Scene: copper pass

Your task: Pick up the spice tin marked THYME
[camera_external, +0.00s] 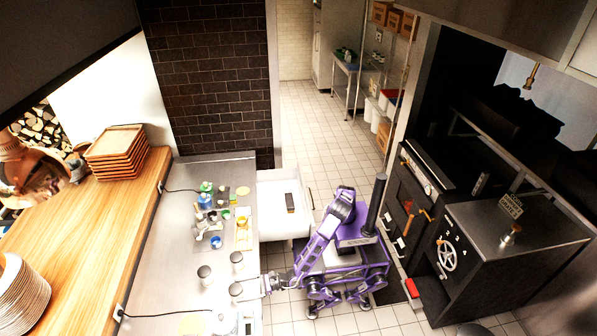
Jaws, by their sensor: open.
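Three small tins with dark tops stand upright on the steel counter (165,262): one at the left (205,273), one at the upper right (237,258) and one at the lower right (236,289). Their markings are too small to read, so I cannot tell which is THYME. My gripper (258,288) is open at the counter's right edge, just right of the lower right tin. I cannot tell whether its fingers reach around or touch that tin.
A cluster of bottles, jars and small bowls (215,215) stands farther back on the counter. A white basin (280,222) adjoins its right side. A wooden counter (85,255) runs along the left. Black ovens (470,230) stand at the right beyond the tiled floor.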

